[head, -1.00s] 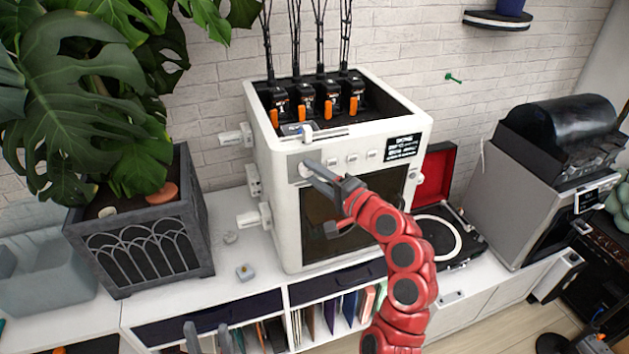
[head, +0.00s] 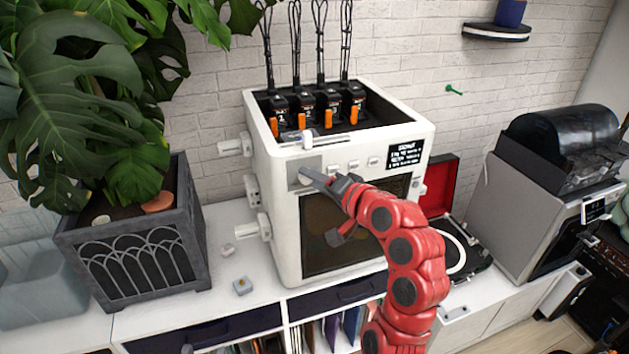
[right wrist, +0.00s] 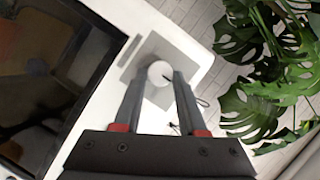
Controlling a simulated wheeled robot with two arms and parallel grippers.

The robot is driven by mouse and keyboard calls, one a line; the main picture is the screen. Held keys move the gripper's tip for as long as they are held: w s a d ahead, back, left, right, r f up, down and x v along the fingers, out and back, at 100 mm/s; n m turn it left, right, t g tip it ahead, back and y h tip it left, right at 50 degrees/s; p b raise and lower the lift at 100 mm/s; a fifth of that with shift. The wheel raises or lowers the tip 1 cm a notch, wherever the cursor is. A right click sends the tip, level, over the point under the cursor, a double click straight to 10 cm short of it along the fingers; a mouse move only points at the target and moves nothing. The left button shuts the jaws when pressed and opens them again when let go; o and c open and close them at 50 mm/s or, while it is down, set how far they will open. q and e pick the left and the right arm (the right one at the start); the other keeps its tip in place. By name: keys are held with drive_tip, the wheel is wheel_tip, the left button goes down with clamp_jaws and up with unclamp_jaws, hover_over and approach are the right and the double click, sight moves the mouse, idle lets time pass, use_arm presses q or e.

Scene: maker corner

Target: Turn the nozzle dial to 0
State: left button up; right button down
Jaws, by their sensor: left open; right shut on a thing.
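The nozzle dial (right wrist: 160,73) is a round white knob on a grey plate (right wrist: 183,41) at the upper left of the white printer's front. In the right wrist view it sits between the fingertips of my right gripper (right wrist: 160,82), which is shut on it. In the head view my right gripper (head: 309,176) reaches the plate and covers most of the dial. The dial's numbers cannot be read. My left gripper shows only as a small grey tip (head: 187,349) at the bottom edge of the head view; its fingers are mostly out of frame.
The white printer (head: 290,230) stands on a white cabinet, with small buttons and a black display (head: 404,158) right of the dial. A planter (head: 135,250) stands at left. An open red-lidded turntable (head: 438,190) and a grey machine (head: 520,210) stand at right.

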drive_tip(key=shift+f, duration=0.15)
drive_tip(key=shift+c, duration=2.3)
unclamp_jaws()
drive_tip(key=shift+a, duration=0.1)
drive_tip(key=shift+s, duration=0.1)
drive_tip(key=b+v, duration=0.8)
drive_tip(key=v, duration=0.9)
